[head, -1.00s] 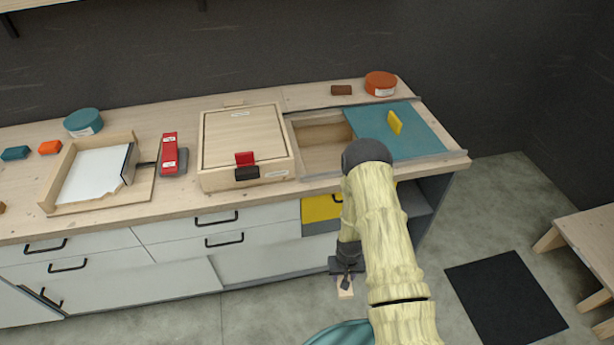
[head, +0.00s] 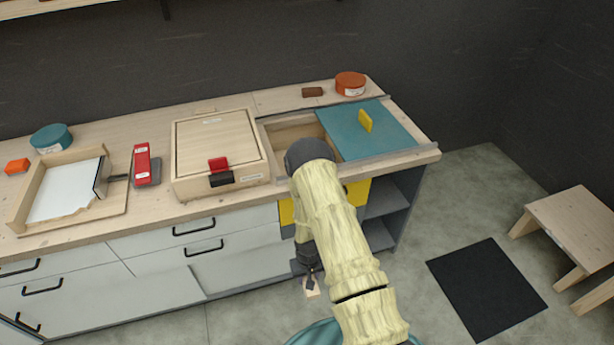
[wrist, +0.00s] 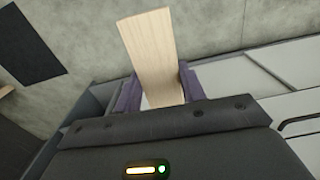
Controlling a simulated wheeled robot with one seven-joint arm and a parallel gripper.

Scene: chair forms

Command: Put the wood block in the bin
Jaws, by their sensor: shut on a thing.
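The wood block (wrist: 150,45) is a pale, flat-sided piece. My gripper (wrist: 160,88) is shut on it, with a dark finger on each side, and the block sticks out beyond the fingertips. In the head view my gripper (head: 309,281) hangs low in front of the cabinet, and only a small end of the block (head: 312,291) shows below it. No thing in view is clearly a bin. An open recess (head: 290,138) in the counter lies beside a teal sliding panel (head: 375,130) with a yellow handle.
A wooden box (head: 220,145) with a red latch, a red stapler-like item (head: 142,163) and a paper tray (head: 65,190) stand on the counter. Open grey shelves (head: 385,208) are at its right end. A black mat (head: 485,285) and a wooden stool (head: 570,230) are at right.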

